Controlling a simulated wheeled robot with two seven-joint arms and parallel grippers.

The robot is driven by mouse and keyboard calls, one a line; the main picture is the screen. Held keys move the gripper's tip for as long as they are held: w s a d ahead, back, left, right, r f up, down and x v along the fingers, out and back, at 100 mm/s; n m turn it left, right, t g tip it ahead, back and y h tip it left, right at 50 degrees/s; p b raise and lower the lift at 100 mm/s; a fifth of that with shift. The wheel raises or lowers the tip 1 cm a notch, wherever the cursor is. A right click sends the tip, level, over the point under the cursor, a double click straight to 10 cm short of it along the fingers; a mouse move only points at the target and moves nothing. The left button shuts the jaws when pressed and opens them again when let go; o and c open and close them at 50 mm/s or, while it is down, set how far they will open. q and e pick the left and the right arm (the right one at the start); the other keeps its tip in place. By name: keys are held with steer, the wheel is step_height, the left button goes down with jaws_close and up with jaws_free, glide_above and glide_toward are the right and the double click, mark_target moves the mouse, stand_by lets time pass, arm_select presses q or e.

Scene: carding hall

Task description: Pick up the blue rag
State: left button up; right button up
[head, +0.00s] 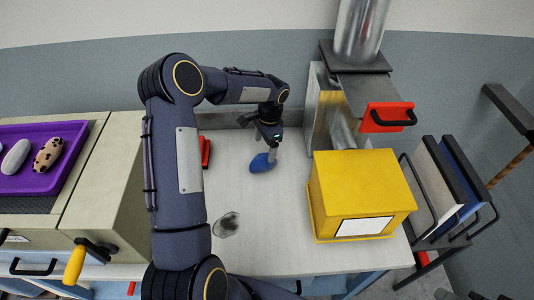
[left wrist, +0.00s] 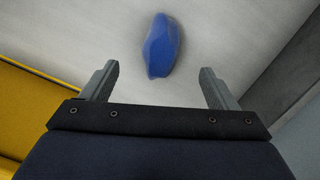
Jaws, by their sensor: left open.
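The blue rag (head: 262,163) lies as a small rounded bundle on the pale tabletop, just below my left gripper (head: 271,150) in the head view. In the left wrist view the blue rag (left wrist: 162,46) lies beyond the fingertips, at the top middle. My left gripper (left wrist: 158,82) is open there, with its two grey fingers apart and nothing between them. In the head view the fingers show small beside the rag, and I cannot tell whether they touch it. My right gripper is not in view.
A yellow box (head: 362,190) with a white label stands right of the rag. A red object (head: 205,152) lies left of it, partly behind my arm. A grey translucent lump (head: 226,225) lies nearer the front. A purple tray (head: 70,160) is far left. Tabletop around the rag is bare.

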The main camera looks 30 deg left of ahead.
mark_target(263, 155)
arm_select(q)
step_height(263, 155, down, 3)
steer(key=shift+s+r, duration=0.1)
steer(key=shift+s, duration=0.05)
steer(key=f, duration=0.1)
steer(key=f+b, duration=0.1)
steer(key=f, duration=0.1)
steer(key=f+b, duration=0.1)
steer(key=f, duration=0.1)
steer(key=shift+s+a, duration=0.1)
steer(key=shift+a, duration=0.25)
steer(key=shift+c, duration=0.4)
steer(key=c, duration=1)
